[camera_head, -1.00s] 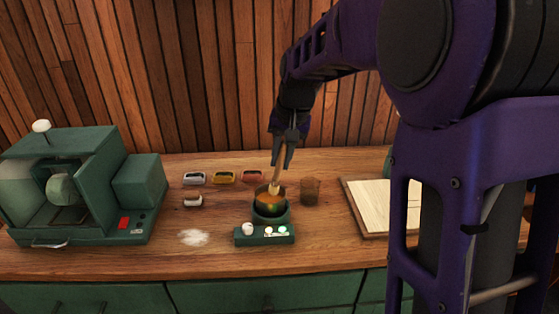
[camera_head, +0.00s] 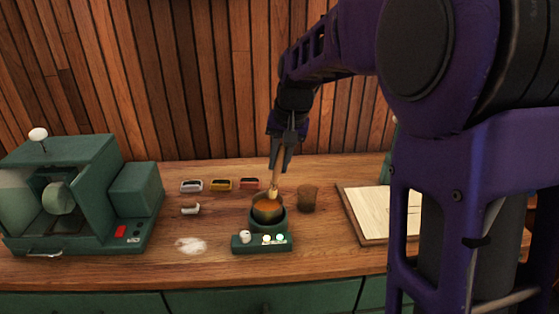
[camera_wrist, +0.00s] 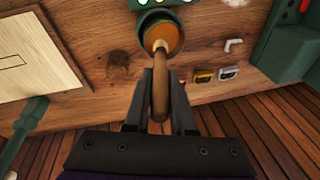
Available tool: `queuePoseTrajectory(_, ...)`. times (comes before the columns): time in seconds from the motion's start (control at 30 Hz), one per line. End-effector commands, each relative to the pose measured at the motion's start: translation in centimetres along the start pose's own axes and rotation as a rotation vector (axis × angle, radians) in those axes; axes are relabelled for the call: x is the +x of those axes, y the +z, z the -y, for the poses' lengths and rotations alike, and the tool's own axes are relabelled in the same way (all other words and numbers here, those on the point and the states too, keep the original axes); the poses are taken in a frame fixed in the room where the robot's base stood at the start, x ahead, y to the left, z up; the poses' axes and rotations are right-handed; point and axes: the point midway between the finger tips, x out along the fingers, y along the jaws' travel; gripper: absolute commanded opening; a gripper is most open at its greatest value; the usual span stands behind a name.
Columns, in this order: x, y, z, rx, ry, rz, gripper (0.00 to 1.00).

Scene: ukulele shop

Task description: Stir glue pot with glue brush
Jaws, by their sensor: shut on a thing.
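The glue pot (camera_head: 266,210) holds amber glue and sits in a green heater base (camera_head: 262,242) with a white knob and small lights. In the wrist view the pot's amber opening (camera_wrist: 168,34) lies just beyond the fingertips. My gripper (camera_head: 277,163) is shut on the wooden handle of the glue brush (camera_head: 275,180), above the pot. The brush points down, its pale lower end at the pot's rear rim; its bristles are hard to make out. The wrist view shows the brush handle (camera_wrist: 161,85) between the two fingers.
A green machine (camera_head: 80,195) fills the left end.

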Motion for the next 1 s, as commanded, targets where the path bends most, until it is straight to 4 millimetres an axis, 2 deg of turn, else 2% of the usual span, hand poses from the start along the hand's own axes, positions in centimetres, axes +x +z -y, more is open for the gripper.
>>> queuePoseTrajectory(0.17,-0.7,-0.2,0.1,0.0,-0.001,-0.001,0.0)
queuePoseTrajectory(0.6,-4.6,-0.9,0.9,0.0,0.0,-0.002,0.0)
queuePoseTrajectory(1.0,-4.8,-0.9,0.9,0.0,0.0,0.0,0.0)
